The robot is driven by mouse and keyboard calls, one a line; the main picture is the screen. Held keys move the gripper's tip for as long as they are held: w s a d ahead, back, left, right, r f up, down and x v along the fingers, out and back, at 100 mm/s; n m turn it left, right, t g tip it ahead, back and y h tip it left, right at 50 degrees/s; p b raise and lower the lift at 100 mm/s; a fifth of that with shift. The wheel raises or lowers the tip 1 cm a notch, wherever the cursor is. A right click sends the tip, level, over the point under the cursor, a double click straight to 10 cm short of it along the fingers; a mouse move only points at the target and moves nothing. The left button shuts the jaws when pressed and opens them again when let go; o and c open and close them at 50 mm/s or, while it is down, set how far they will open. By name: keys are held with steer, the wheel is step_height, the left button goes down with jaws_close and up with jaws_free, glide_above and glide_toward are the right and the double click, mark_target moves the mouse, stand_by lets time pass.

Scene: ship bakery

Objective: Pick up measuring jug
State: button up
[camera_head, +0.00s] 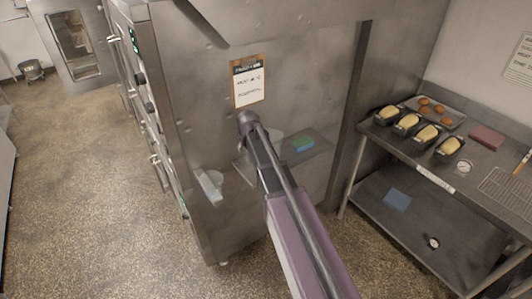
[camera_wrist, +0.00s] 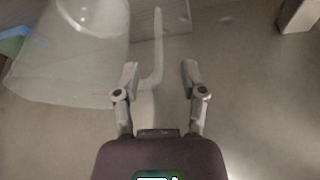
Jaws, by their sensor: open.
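The measuring jug (camera_wrist: 75,60) is a clear, see-through vessel at the upper left of the wrist view. Its pale handle (camera_wrist: 158,35) stands out to the right, and the handle's lower end curves back towards the jug between my fingertips in the picture. My gripper (camera_wrist: 159,67) is open, with one finger on each side of that part of the handle. I cannot tell whether either finger touches it. In the head view my arm covers most of the jug and hides the gripper; a pale part of the jug (camera_head: 275,137) shows beside the arm.
A small shelf (camera_head: 318,147) on the steel oven's side holds a blue-green sponge (camera_head: 302,144). A notice (camera_head: 249,82) hangs above. At right, a steel table (camera_head: 470,178) bears loaf tins, a tray and a rack. Open speckled floor (camera_head: 90,190) lies left.

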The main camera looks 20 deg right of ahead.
mark_target(247, 154)
steer(key=shift+b+x, duration=2.4)
steer(key=shift+x, duration=0.2)
steer(key=shift+s, duration=0.15)
jaws_close()
